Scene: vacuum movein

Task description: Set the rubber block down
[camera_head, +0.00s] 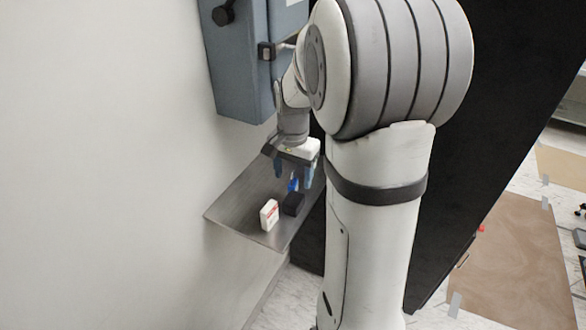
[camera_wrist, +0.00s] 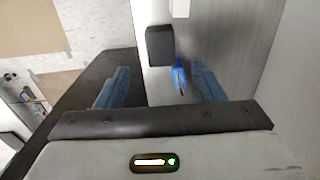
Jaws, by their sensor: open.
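A black block (camera_head: 293,204), which looks like the rubber block, rests on a grey metal shelf (camera_head: 238,207). The block (camera_wrist: 160,46) also shows in the wrist view, beyond my fingertips and between their lines. My gripper (camera_head: 294,174) is open above the shelf, with its blue fingers apart and pointing down. In the wrist view the gripper (camera_wrist: 160,84) has nothing gripped between its fingers. The block is apart from both fingers there.
A small blue object (camera_wrist: 179,76) lies beside the block, close to the right finger in the wrist view. A white box with red marks (camera_head: 269,215) stands on the shelf left of the block. A blue-grey cabinet (camera_head: 238,70) hangs above, against the pale wall.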

